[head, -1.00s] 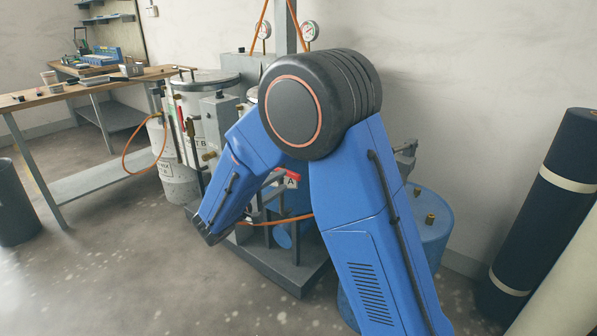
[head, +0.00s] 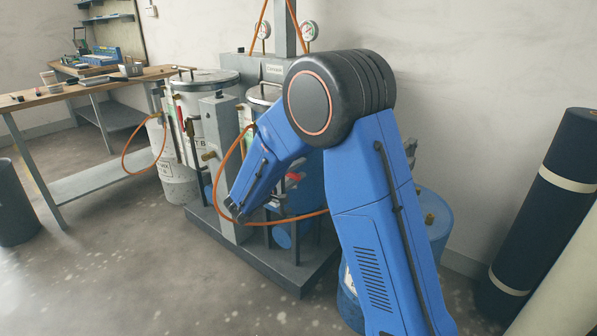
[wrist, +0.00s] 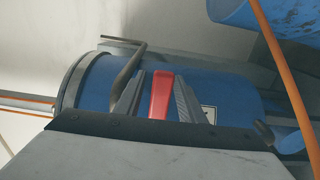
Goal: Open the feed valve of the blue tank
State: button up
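The blue tank (wrist: 230,88) lies across the middle of the wrist view, with a grey band near its left end and a small white label. A red lever handle (wrist: 160,95) shows in front of it. My gripper (wrist: 160,92) has one finger on each side of the lever. A narrow strip of blue shows between the left finger and the lever, so the fingers look apart around it. In the head view the blue tank (head: 311,185) is largely behind my arm, with a bit of red beside it. My gripper is hidden there.
A grey stand base (head: 265,262) lies under the tanks. An orange hose (head: 222,165) loops beside my forearm. A white tank (head: 200,120) stands left, a blue drum (head: 436,225) right. A workbench (head: 100,85) is at left. The front floor is clear.

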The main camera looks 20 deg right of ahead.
jog(key=shift+c, duration=0.6)
grip_shut()
jog(key=shift+r, duration=0.1)
jog(key=w+a+r+n, duration=0.1)
jog(key=r+n, duration=0.1)
jog(key=n, duration=0.3)
jog(key=w+a+r+n, duration=0.1)
jog(key=w+r+n, duration=0.1)
jog(key=n, duration=0.3)
jog(key=w+a+r+n, duration=0.2)
jog(key=r+n, duration=0.1)
jog(key=n, duration=0.2)
jog(key=shift+w+r+n, duration=0.2)
jog(key=shift+r+n, duration=0.2)
jog(key=shift+w+a+n, duration=0.45)
jog(key=shift+w+n, duration=0.15)
jog(key=shift+n, duration=0.5)
